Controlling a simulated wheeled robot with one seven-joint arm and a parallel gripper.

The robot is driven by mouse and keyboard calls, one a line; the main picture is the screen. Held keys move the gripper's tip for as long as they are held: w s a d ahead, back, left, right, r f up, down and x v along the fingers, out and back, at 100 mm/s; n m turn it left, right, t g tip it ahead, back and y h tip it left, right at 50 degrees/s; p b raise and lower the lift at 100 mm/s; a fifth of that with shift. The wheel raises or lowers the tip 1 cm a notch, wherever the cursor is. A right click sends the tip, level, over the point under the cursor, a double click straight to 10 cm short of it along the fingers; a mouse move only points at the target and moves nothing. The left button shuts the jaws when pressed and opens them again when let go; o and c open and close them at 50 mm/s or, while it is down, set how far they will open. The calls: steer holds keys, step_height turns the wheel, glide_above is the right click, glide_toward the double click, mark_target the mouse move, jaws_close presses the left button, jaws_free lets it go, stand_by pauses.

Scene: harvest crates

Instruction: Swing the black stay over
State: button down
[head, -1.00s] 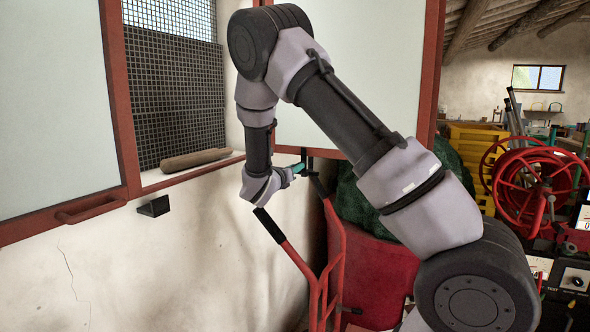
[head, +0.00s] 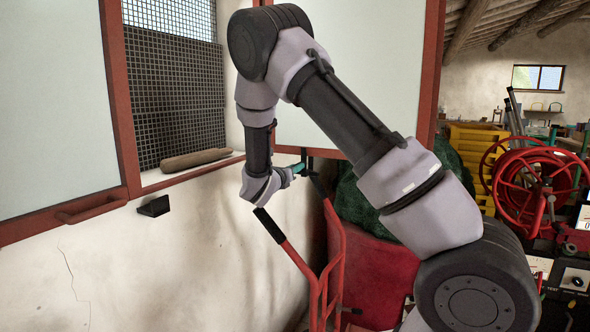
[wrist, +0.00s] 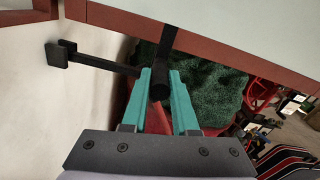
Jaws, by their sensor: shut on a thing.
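In the wrist view my gripper (wrist: 160,76) has its two teal fingers on either side of the round black end of the stay (wrist: 158,90). A black bar runs up from this end to the red-framed shutter panel (wrist: 215,32). Another black rod (wrist: 105,66) runs left from behind the left finger to a square black block (wrist: 60,54) by the wall. I cannot tell whether the rod joins the stay. In the head view my gripper (head: 296,170) is small beneath the right panel (head: 335,85), and my wrist hides much of the stay (head: 307,156).
A black bracket (head: 153,206) sits on the pale wall below the left red-framed panel (head: 55,110). A red hand truck (head: 318,285) with black grips stands close below my gripper. A red bin (head: 372,275) with green material and a red hose reel (head: 530,190) are at right.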

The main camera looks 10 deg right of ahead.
step_height(320, 180, down, 2)
steer(key=shift+s+d+f, duration=0.1)
steer(key=shift+d+f, duration=0.05)
steer(key=shift+f, duration=0.05)
stand_by(0.3)
steer(key=c, duration=0.7)
jaws_free()
steer(key=v, duration=1)
steer(key=shift+s+a, duration=0.2)
steer(key=shift+s, duration=0.15)
